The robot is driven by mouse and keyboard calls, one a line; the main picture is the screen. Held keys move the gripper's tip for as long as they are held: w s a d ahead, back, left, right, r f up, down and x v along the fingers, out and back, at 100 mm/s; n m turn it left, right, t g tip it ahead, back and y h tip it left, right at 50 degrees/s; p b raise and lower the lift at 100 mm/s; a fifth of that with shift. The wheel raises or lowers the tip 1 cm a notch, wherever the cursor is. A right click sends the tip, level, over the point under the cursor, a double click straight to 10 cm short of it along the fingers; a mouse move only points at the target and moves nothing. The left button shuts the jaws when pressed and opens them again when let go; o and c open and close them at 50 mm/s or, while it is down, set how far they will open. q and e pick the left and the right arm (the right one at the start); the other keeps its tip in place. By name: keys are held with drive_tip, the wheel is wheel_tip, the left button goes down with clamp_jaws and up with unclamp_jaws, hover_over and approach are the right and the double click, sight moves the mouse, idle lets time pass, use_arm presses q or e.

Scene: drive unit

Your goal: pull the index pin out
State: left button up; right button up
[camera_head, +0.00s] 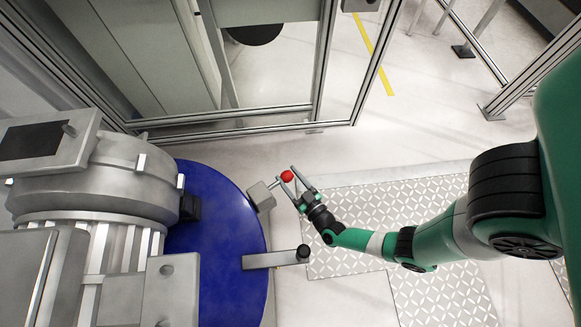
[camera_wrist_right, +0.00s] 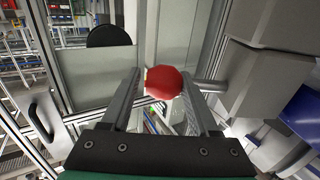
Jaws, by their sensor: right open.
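The index pin has a red ball knob (camera_head: 287,176) and a short metal shaft that runs into a small grey block (camera_head: 261,195) at the edge of the blue disc. In the right wrist view the red knob (camera_wrist_right: 163,82) sits near the fingertips, with its shaft (camera_wrist_right: 209,85) running right into the grey block (camera_wrist_right: 262,80). My right gripper (camera_head: 288,179) is open, with its fingers at either side of the knob. In its wrist view the gripper (camera_wrist_right: 161,75) has gaps I cannot judge exactly. My left gripper is out of view.
The blue disc (camera_head: 228,215) lies under the grey drive unit (camera_head: 100,180). A flat lever with a black knob (camera_head: 275,259) sticks out below the block. A framed glass guard (camera_head: 260,80) stands behind. The patterned floor plates (camera_head: 350,220) are clear.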

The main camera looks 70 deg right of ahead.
drive_tip(key=p+v, duration=0.3)
drive_tip(key=v, duration=0.8)
drive_tip(key=shift+s+a, duration=0.2)
drive_tip(key=shift+s, duration=0.05)
idle(0.3)
